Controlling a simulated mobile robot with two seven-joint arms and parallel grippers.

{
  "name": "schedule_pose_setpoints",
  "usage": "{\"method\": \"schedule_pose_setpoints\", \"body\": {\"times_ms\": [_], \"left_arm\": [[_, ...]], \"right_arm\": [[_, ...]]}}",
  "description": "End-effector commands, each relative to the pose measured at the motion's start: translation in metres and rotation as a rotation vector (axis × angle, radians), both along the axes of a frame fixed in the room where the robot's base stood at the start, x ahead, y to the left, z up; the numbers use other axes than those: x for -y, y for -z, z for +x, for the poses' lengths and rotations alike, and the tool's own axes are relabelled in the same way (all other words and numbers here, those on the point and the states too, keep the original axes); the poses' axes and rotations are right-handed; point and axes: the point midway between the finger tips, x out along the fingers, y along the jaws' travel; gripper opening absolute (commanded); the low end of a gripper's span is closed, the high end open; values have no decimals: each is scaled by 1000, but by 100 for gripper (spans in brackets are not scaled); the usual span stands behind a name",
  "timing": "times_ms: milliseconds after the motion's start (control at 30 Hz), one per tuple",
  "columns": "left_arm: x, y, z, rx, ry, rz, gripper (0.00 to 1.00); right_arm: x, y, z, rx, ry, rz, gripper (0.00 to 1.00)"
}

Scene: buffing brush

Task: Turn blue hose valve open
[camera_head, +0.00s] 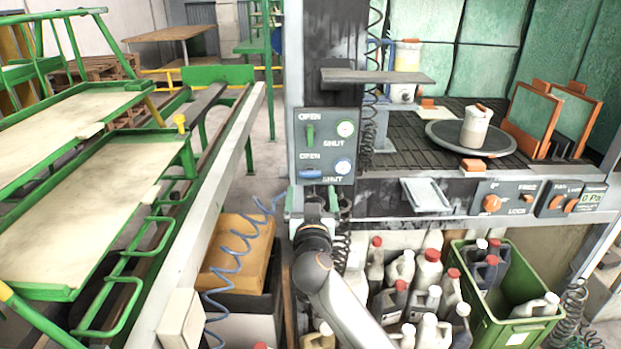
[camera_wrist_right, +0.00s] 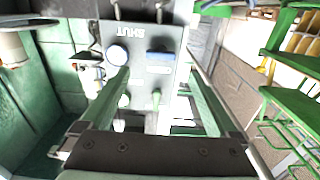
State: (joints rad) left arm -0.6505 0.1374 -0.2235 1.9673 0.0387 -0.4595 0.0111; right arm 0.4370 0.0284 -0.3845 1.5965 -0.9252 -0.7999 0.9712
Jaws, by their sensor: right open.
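The blue hose valve (camera_head: 310,173) is a small blue handle on the lower part of a grey valve panel (camera_head: 326,118). It lies horizontal, between the lower OPEN and SHUT labels. In the right wrist view the blue handle (camera_wrist_right: 160,57) appears upside down, ahead of and between my finger lines. My right gripper (camera_head: 312,194) is just below the blue handle in the head view. Its two green fingers (camera_wrist_right: 158,74) are spread wide and empty in the wrist view. I cannot tell exactly how far the fingertips are from the panel. My left gripper is not in view.
Above the blue valve sits a green valve handle (camera_head: 310,134), standing vertical. Two round gauges are beside the handles; the lower gauge (camera_head: 343,166) is blue-rimmed. A grey shelf (camera_head: 376,76) juts out above the panel. A coiled blue hose (camera_head: 235,262) hangs at the left.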

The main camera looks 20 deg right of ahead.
Motion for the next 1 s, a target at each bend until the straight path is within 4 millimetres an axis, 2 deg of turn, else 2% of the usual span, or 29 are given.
{"method": "schedule_pose_setpoints", "body": {"times_ms": [200, 400, 600, 900, 1000], "left_arm": [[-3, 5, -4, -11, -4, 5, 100], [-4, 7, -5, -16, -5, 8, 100], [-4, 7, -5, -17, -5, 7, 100], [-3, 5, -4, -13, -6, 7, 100], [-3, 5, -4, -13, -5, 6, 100]], "right_arm": [[10, 0, 35, -1, 1, -2, 95], [16, 0, 57, -1, 0, -2, 95], [19, 1, 67, -1, -1, -1, 95], [20, 1, 68, -1, -1, 0, 95], [20, 1, 68, -1, -1, 0, 86]]}}
